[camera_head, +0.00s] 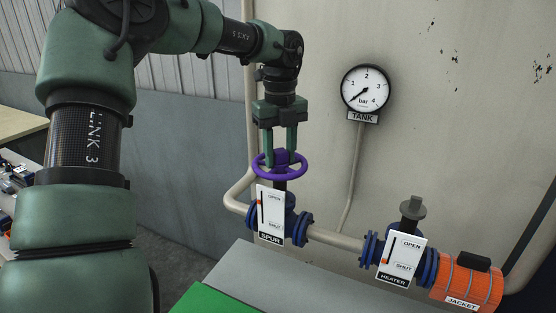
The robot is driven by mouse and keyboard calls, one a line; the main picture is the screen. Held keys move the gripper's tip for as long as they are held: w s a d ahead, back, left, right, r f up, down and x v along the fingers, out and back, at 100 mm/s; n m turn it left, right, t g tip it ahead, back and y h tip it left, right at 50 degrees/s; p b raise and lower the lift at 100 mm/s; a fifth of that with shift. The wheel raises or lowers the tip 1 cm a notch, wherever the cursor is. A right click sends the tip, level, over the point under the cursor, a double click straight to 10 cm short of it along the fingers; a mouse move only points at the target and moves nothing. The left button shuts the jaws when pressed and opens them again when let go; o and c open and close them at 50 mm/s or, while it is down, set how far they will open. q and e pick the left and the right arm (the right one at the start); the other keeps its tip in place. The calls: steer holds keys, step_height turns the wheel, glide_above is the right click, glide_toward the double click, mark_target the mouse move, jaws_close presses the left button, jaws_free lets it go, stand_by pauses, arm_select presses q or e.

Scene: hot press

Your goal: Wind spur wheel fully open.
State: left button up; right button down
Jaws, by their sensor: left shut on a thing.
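The purple spur wheel (268,173) sits level on top of the blue spur valve (300,229), on the pipe at the middle of the camera_head view. My left gripper (279,150) points straight down over the wheel. Its two fingers are shut on the wheel's central hub, one on each side. The white SPUR plate (271,217) in front of the valve has OPEN at its top and SHUT lower down. My right gripper is not in view.
A TANK gauge (365,87) hangs on the wall, its needle low on the scale. Right of the spur valve are the HEATER plate (402,259), a grey handle (411,208) and an orange jacket (468,284). A grey surface (250,272) with a green area lies below.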

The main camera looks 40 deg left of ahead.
arm_select(q)
steer(key=n, duration=0.4)
steer(key=shift+n, duration=0.4)
steer(key=n, duration=0.4)
steer(key=shift+n, duration=0.4)
steer(key=n, duration=1)
steer(key=shift+f, duration=0.1)
steer(key=o, duration=1.2)
steer(key=shift+c, duration=0.2)
steer(key=shift+p, duration=0.3)
